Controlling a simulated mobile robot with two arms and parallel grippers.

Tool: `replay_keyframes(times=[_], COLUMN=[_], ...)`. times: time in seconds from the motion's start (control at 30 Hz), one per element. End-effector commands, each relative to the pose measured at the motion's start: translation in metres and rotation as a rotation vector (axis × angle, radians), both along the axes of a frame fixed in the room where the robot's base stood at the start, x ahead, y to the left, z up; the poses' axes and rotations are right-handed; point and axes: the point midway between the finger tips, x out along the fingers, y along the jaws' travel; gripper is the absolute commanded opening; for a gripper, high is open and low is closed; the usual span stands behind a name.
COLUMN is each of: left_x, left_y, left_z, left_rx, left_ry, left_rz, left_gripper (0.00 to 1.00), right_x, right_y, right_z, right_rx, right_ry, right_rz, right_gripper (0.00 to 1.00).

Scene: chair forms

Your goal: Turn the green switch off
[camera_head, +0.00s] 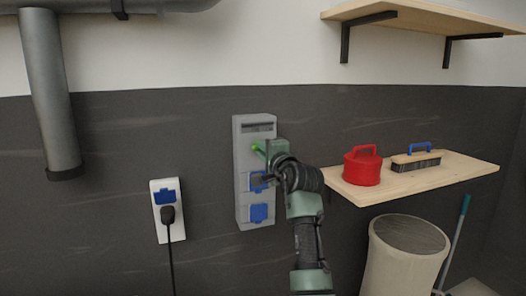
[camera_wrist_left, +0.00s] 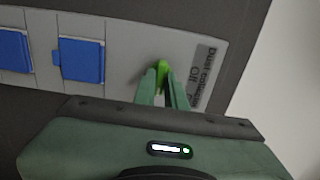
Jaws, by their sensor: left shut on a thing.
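The green switch (camera_head: 258,150) sits on the upper part of a grey wall panel (camera_head: 242,135), just below the panel's dark label. My left gripper (camera_head: 266,155) is at the panel in the head view, partly hiding the switch's right side. In the left wrist view, my left gripper's two fingers (camera_wrist_left: 163,92) are shut on the green switch (camera_wrist_left: 163,72), with its tip showing between them. A label (camera_wrist_left: 203,75) beside it has the word "Off" on it; the rest is partly hidden. My right gripper is not in view.
Blue socket covers (camera_head: 258,213) are lower on the panel. A second outlet (camera_head: 176,232) with a black plug is at left. A shelf (camera_head: 455,178) at right holds a red container (camera_head: 362,169) and a brush (camera_head: 416,162). A bin (camera_head: 400,262) stands below.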

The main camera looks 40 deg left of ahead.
Motion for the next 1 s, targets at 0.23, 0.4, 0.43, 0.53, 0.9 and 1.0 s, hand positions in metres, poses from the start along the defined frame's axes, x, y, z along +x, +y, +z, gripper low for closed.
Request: replay_keyframes(times=[0.23, 0.4, 0.43, 0.53, 0.9, 1.0], left_x=[0.0, 0.0, 0.0, 0.0, 0.0, 0.0], left_y=[0.0, 0.0, 0.0, 0.0, 0.0, 0.0], left_z=[-0.001, -0.001, -0.001, -0.002, -0.002, -0.003], left_rx=[-0.032, -0.083, -0.094, -0.136, -0.298, -0.343], left_ry=[-0.06, -0.159, -0.18, -0.26, -0.574, -0.658], left_rz=[0.001, 0.001, 0.0, 0.0, -0.002, -0.001], left_gripper=[0.0, 0.0, 0.0, 0.0, 0.0, 0.0], right_x=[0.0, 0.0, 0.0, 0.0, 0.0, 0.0], right_y=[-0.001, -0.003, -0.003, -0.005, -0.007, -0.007], right_z=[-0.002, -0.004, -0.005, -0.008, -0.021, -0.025], right_rx=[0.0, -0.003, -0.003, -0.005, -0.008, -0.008], right_ry=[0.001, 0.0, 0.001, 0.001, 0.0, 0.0], right_rz=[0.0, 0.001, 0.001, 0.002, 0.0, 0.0], right_gripper=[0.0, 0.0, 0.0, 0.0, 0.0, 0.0])
